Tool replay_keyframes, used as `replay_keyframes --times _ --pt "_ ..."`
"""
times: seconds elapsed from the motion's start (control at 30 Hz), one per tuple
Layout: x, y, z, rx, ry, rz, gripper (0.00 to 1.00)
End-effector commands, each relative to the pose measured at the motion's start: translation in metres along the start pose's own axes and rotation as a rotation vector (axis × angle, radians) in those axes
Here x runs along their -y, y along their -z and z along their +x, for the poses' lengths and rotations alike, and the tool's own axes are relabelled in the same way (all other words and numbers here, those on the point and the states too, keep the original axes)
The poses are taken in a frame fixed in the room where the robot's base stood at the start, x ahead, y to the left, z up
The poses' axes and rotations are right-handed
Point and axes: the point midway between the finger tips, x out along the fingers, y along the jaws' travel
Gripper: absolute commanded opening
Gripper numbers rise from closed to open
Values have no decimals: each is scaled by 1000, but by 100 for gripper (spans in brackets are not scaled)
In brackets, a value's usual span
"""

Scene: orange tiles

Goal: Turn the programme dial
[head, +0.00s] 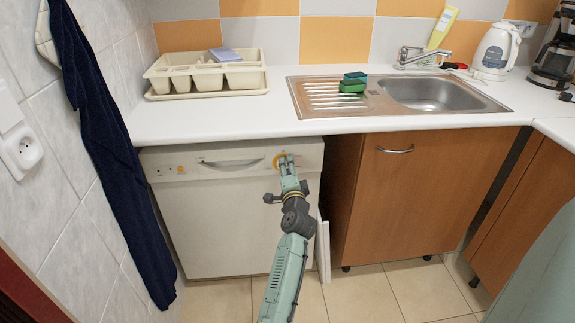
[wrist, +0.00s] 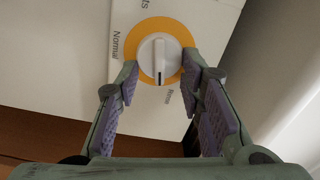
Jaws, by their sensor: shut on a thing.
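The programme dial (wrist: 160,50) is a white knob with a raised grip bar inside an orange ring, on the dishwasher's white front panel. A dark mark sits at one end of the bar, and printed words such as "Normal" lie around the ring. In the head view the dial (head: 277,162) is at the right part of the panel, partly hidden by my gripper (head: 287,161). In the wrist view my gripper (wrist: 160,64) has its purple-padded fingers on both sides of the dial, shut on it.
The dishwasher (head: 225,225) has a bar handle (head: 230,162) left of the dial. A dark blue towel (head: 115,160) hangs at the left wall. A wooden sink cabinet (head: 390,200) stands to the right. The worktop (head: 200,115) overhangs the panel. The tiled floor (head: 365,290) in front is clear.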

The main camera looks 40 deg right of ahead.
Motion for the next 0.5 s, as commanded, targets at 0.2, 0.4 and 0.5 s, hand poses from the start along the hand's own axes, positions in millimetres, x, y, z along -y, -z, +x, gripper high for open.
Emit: replay_keyframes --times 0.2,0.4,0.5 --pt "-1 0 0 -1 -3 206 7" --pt "-3 -1 0 0 -2 390 7" --pt "-4 -1 0 0 -3 471 7"
